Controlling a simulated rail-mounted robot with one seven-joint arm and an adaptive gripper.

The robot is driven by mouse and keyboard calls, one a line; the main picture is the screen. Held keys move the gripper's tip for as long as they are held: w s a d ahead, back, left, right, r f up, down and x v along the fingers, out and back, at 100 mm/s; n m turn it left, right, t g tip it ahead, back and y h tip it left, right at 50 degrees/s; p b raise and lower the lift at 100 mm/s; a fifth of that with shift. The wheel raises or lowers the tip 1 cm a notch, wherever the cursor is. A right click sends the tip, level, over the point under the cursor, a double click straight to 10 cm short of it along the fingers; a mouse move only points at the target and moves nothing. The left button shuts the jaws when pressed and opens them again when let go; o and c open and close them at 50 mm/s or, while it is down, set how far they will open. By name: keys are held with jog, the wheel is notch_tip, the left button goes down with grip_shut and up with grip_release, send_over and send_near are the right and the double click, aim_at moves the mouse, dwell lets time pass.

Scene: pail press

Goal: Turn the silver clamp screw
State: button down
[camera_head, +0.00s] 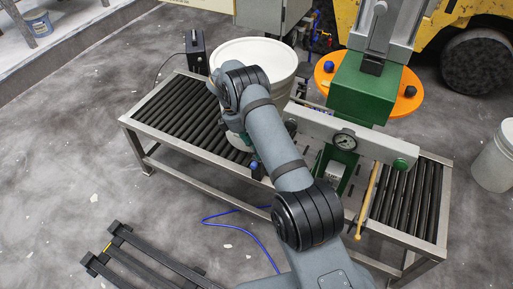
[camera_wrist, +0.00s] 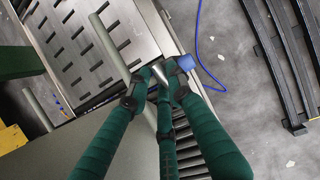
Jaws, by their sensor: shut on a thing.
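My gripper (camera_wrist: 158,88) has green fingers with dark tips, closed together in the wrist view. They are shut on a small silver piece (camera_wrist: 154,76), which looks like the silver clamp screw and is mostly hidden between the tips. A blue knob (camera_wrist: 185,62) sits right beside the fingertips. In the head view my own arm hides the gripper and the screw. A blue part (camera_head: 254,166) shows there at the front edge of the roller table. The green press (camera_head: 360,88) with a round gauge (camera_head: 345,140) stands to the right.
A white pail (camera_head: 283,60) stands on the roller table (camera_head: 143,122), behind my arm. A yellow lever (camera_head: 369,200) hangs at the press's right. A blue hose (camera_head: 238,214) and dark rails (camera_head: 145,262) lie on the floor. A pale rod (camera_wrist: 108,45) passes close to the fingers.

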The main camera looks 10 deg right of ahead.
jog(key=shift+m+g, duration=0.4)
jog(key=shift+m, duration=0.6)
jog(key=c, duration=1.5)
grip_release()
jog(key=shift+c, duration=0.2)
jog(key=shift+r, duration=0.1)
jog(key=v, duration=0.7)
jog(key=shift+r, duration=0.2)
jog(key=shift+d+f, duration=0.1)
jog(key=shift+d, duration=0.1)
jog(key=x, duration=0.7)
jog(key=shift+a+f, duration=0.1)
jog(key=shift+f, duration=0.1)
